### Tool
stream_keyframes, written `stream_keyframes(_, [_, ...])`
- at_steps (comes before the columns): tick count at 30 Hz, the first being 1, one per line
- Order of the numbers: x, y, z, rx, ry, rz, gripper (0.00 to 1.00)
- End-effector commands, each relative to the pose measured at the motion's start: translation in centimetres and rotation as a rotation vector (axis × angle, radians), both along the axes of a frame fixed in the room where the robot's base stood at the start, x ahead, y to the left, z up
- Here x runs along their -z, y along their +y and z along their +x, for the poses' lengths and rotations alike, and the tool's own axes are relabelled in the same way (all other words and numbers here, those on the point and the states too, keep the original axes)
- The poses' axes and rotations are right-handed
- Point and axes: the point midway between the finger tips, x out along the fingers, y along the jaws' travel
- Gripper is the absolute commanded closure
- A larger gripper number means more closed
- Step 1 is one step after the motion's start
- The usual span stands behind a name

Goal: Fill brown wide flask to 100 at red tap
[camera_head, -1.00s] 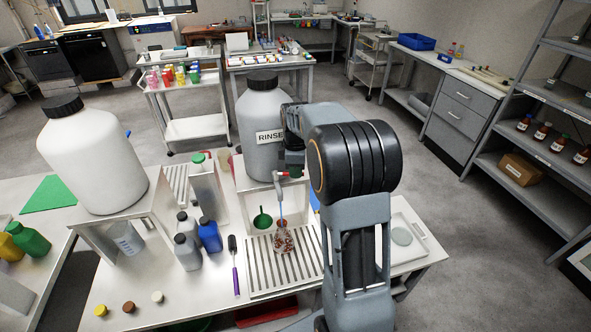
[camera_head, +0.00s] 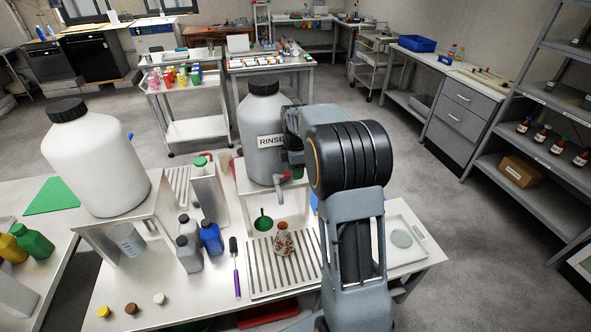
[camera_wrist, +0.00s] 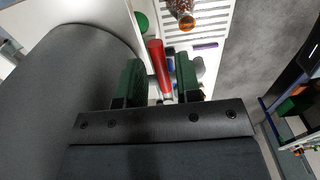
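The brown wide flask (camera_head: 284,242) stands upright on the slatted drip tray below the red tap (camera_head: 283,180), under the grey RINSE tank (camera_head: 262,125). Its amber neck also shows at the top of the wrist view (camera_wrist: 187,20). Its fill level cannot be read. No stream shows between tap and flask. My gripper (camera_wrist: 158,80) is at the tap, with the red tap lever (camera_wrist: 156,55) between its two dark green finger pads. Narrow gaps show beside the lever, so the fingers look open around it. My arm partly hides the tap in the head view.
A green funnel-like item (camera_head: 263,220) sits left of the flask. A large white tank (camera_head: 95,160) stands on a stand at left. The tray's (camera_head: 262,284) front slats are clear.

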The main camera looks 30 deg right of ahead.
Motion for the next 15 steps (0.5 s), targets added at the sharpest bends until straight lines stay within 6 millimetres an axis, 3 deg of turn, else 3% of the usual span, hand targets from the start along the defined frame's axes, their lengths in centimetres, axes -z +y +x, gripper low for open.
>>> stream_keyframes(3, [0.0, 0.0, 0.0, 0.001, 0.001, 0.000, 0.57])
stream_keyframes(11, [-0.1, 0.0, 0.0, 0.001, 0.000, 0.000, 0.57])
stream_keyframes(15, [-1.3, 0.0, 0.0, 0.001, -0.002, -0.001, 0.57])
